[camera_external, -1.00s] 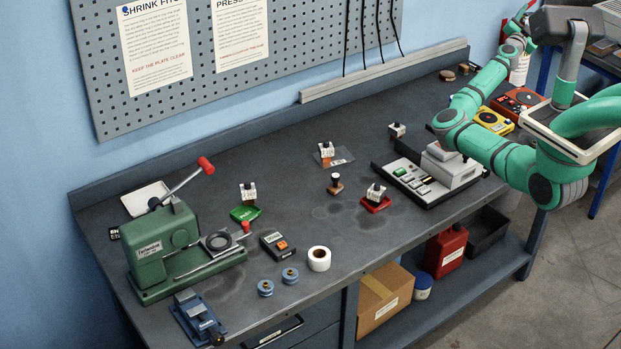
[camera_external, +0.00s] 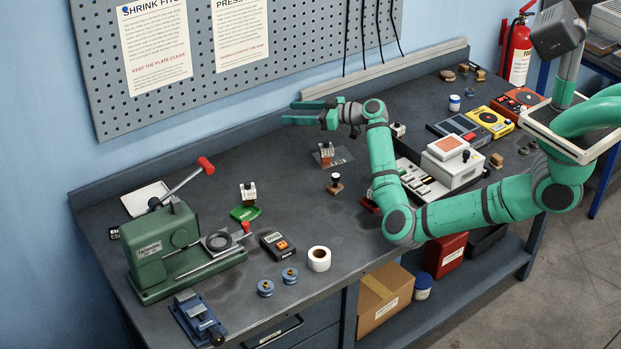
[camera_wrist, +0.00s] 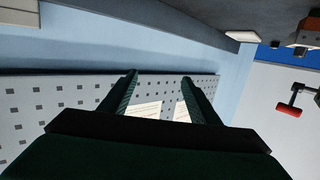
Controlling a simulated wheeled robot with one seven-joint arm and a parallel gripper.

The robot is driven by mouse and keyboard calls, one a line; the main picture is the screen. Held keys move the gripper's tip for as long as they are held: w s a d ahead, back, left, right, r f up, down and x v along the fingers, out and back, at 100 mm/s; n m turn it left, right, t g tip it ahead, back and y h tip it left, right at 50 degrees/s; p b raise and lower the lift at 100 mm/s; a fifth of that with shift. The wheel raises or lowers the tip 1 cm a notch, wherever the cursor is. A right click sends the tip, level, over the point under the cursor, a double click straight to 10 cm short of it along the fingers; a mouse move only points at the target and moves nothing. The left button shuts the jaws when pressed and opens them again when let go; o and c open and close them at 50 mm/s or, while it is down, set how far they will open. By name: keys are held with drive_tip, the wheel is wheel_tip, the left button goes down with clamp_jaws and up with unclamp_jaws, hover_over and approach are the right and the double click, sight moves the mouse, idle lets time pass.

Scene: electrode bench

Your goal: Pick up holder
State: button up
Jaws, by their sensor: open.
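Several small holder-like blocks stand on the bench; which one the task means I cannot tell. One white-topped block (camera_external: 248,190) is by a green base, one (camera_external: 326,150) is on a clear sheet, and a small dark-topped piece with a brown base (camera_external: 335,184) is in the middle. Another block (camera_external: 398,130) shows partly behind my arm. A red base (camera_external: 369,205) is mostly hidden by my arm. My gripper (camera_external: 289,112) is open and empty, pointing left above the bench's back edge, apart from all blocks. Its fingers (camera_wrist: 158,78) frame the pegboard in the wrist view.
A green press (camera_external: 165,250) with a red-knobbed lever stands at the left. A white device (camera_external: 452,165) stands right of my forearm. A tape roll (camera_external: 319,259) and blue spools (camera_external: 265,288) lie near the front. The pegboard (camera_external: 290,60) rises behind my gripper.

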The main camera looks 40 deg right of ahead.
drive_tip(key=s+a+f+n+g+y, duration=0.1)
drive_tip(key=s+a+f+n+g, duration=0.1)
drive_tip(key=s+a+f, duration=0.3)
drive_tip(key=s+a+n+g+y, duration=0.1)
drive_tip(key=s+a+n+g, duration=0.15)
drive_tip(key=a, duration=0.55)
drive_tip(key=n+g+y, duration=0.1)
drive_tip(key=g, duration=0.2)
approach(253, 188)
drive_tip(key=x, duration=0.4)
drive_tip(key=shift+w+a, duration=0.1)
drive_tip(key=shift+w, duration=0.3)
drive_tip(key=x, duration=0.5)
drive_tip(key=shift+s+a+f, duration=0.15)
drive_tip(key=shift+s+a, duration=0.05)
drive_tip(key=shift+s, duration=0.1)
drive_tip(key=shift+n, duration=0.25)
drive_tip(key=shift+x, duration=3)
drive_tip(key=shift+w+d+f, duration=0.1)
clamp_jaws()
